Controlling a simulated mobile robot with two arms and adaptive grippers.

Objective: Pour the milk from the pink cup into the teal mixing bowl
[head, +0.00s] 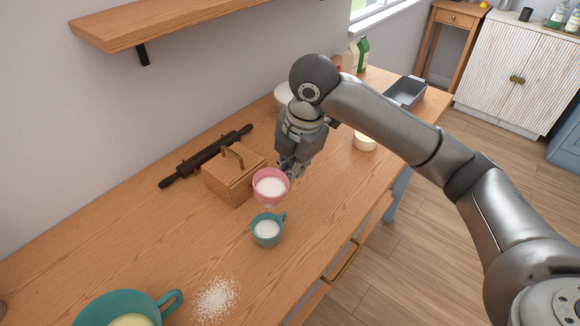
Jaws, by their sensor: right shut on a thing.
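The pink cup (260,198) holds white milk and looks upright. My right gripper (287,170) is shut on the cup's far side, and its fingers are partly hidden. The cup shows in front of the wooden box; I cannot tell how far it is above the counter. The teal mixing bowl (115,301) stands at the bottom left, cut off by the picture edge, with something pale yellow in it. The cup is well to the right of the bowl and farther back. My left gripper is not in view.
A teal cup (266,240) with white contents stands just in front of the pink cup. Spilled white powder (217,298) lies right of the bowl. A wooden box (226,179) and a dark rolling pin (205,155) lie behind. A shelf (165,20) overhangs the back.

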